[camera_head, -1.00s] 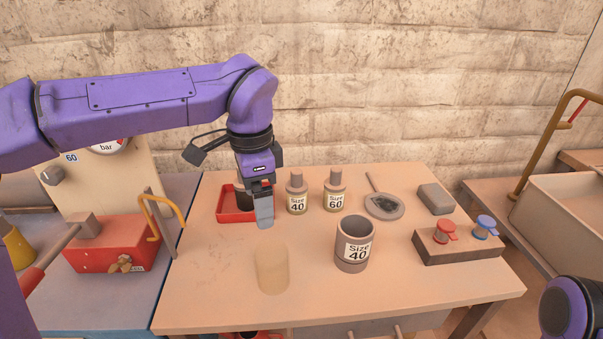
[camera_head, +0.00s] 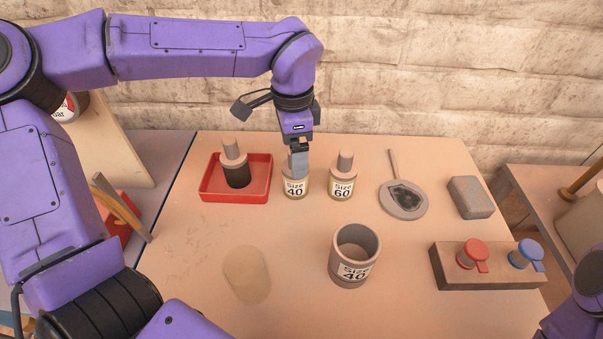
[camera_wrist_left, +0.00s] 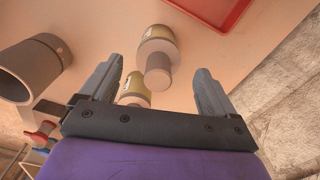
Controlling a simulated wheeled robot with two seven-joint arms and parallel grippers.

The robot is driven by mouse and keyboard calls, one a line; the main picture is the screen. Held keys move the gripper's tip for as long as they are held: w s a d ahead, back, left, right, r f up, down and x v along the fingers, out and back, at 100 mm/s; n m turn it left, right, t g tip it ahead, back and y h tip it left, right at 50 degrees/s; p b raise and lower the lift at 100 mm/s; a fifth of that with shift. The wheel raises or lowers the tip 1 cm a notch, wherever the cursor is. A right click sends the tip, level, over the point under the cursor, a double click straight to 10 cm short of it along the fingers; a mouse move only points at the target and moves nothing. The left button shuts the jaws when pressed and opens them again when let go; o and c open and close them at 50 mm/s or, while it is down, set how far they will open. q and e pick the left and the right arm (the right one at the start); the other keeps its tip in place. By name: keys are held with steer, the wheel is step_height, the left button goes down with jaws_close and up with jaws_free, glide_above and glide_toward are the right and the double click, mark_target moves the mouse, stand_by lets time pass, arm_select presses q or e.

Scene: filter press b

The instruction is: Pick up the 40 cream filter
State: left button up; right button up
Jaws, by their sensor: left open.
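The cream filter labelled Size 40 (camera_head: 295,189) stands upright on the table, right of the red tray; its grey top is hidden behind my gripper in the head view. My left gripper (camera_head: 299,170) points down right over it. In the left wrist view, its two fingers are spread, and the filter near the red tray (camera_wrist_left: 157,50) shows ahead, between the finger lines, with its grey knob toward me. I cannot tell whether the fingers are level with the knob. My right gripper is out of view; only part of my right arm shows at lower right.
A similar Size 60 filter (camera_head: 342,186) stands close on the right. A dark filter (camera_head: 236,172) stands in the red tray (camera_head: 206,190). A grey Size 40 cup (camera_head: 352,271), a pale patch or disc (camera_head: 246,274), a round grey tool (camera_head: 403,205) and a red-and-blue valve block (camera_head: 486,270) are around.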

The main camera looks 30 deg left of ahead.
mark_target(294, 189)
arm_select(q)
steer(key=f, duration=0.4)
steer(key=shift+w+d+f+p, duration=0.1)
steer(key=shift+w+d+p, duration=0.1)
steer(key=shift+p, duration=0.1)
steer(key=shift+a, duration=0.1)
steer(key=c, duration=1.2)
